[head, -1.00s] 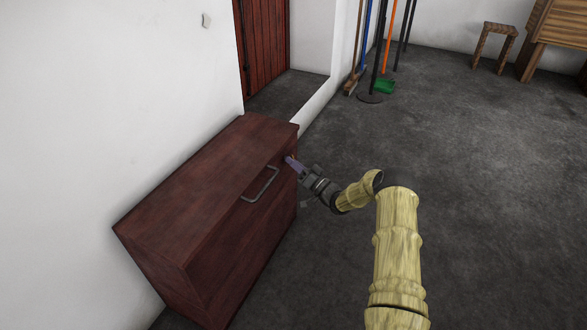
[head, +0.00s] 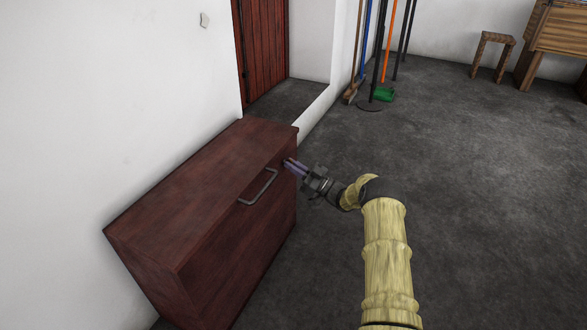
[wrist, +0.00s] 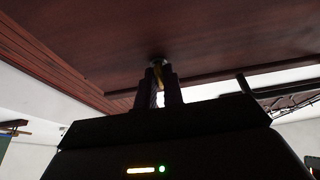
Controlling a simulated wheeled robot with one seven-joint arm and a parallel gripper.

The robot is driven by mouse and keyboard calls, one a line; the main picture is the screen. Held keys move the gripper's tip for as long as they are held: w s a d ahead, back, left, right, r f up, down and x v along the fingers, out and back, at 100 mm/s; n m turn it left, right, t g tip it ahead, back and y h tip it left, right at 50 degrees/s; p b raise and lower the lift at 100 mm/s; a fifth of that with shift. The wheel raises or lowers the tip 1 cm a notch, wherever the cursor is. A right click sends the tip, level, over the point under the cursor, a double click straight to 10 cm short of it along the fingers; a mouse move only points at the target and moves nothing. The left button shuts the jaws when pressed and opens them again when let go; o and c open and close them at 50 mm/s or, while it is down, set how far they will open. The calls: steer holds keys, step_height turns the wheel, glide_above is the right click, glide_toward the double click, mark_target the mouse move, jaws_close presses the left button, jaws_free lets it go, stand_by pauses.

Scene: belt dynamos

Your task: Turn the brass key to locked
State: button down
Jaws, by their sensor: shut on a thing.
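A dark red wooden cabinet (head: 200,215) stands against the white wall, with a grey bar handle (head: 258,187) on its front. My gripper (head: 289,164) reaches the upper right of that front, to the right of the handle. In the wrist view my gripper (wrist: 161,84) is shut on the brass key (wrist: 157,76), a small yellowish piece between the two fingers. The key meets a dark round lock (wrist: 156,59) on the cabinet front. Most of the key is hidden by the fingers, and its turn angle cannot be told. The head view does not show the key.
A red plank door (head: 265,45) is in a recess behind the cabinet. Brooms and poles (head: 380,50) with a green dustpan (head: 383,94) lean at the back wall. A wooden stool (head: 493,52) stands at the far right. The grey floor right of the cabinet is clear.

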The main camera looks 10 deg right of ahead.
steer(key=shift+f, duration=0.15)
steer(key=c, duration=1.5)
jaws_free()
steer(key=shift+s+d, duration=0.1)
steer(key=shift+d, duration=0.05)
steer(key=p+v, duration=0.6)
steer(key=v, duration=1.1)
